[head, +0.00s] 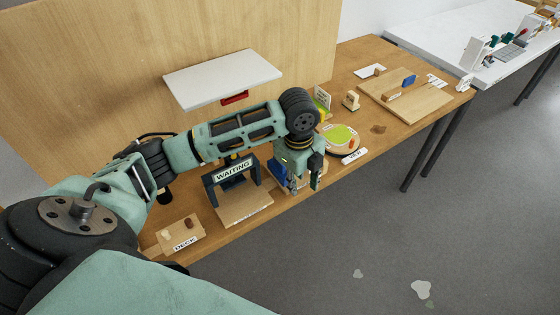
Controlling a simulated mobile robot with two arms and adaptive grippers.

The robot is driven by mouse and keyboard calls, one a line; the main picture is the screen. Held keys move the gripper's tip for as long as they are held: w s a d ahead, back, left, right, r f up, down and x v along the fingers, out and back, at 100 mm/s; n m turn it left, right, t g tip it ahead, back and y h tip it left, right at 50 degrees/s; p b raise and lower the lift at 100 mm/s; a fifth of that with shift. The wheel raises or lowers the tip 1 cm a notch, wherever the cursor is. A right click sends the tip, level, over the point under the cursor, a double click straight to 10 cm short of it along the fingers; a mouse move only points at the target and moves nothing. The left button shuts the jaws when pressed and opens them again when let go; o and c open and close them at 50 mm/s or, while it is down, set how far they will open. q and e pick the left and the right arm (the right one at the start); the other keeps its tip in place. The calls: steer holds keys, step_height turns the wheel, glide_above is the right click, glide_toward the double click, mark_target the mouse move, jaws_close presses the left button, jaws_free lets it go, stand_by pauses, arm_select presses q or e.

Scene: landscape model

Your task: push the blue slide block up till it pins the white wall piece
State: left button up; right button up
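My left gripper (305,184) points down over the front part of the wooden table, with its two fingers apart and nothing seen between them. A blue piece (279,172) shows just left of and behind the gripper, partly hidden by it; I cannot tell its full shape or whether they touch. Another blue piece (409,81) stands upright on a wooden board (425,103) at the right of the table, beside a small wooden block (391,95). I cannot make out a white wall piece near either blue piece. My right gripper is not in view.
A dark frame marked WAITING (233,171) stands left of the gripper, and a DECK board (180,236) lies further left. A round green-topped piece (342,135) is to the right. A white shelf (222,78) juts from the wooden wall behind my arm.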

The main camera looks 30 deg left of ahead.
mark_target(279, 168)
arm_select(q)
steer(key=shift+m+g, duration=0.3)
steer(key=shift+m, duration=0.5)
steer(key=w+a+r, duration=0.1)
steer(key=a+r, duration=0.1)
steer(key=w+a+r, duration=0.1)
steer(key=a+r, duration=0.4)
steer(key=a, duration=0.1)
steer(key=shift+w+a+r, duration=0.25)
steer(key=shift+w, duration=0.15)
step_height(279, 168, down, 8)
steer(key=shift+r+p, duration=0.2)
steer(key=shift+p, duration=0.1)
steer(key=shift+c, duration=0.5)
jaws_close()
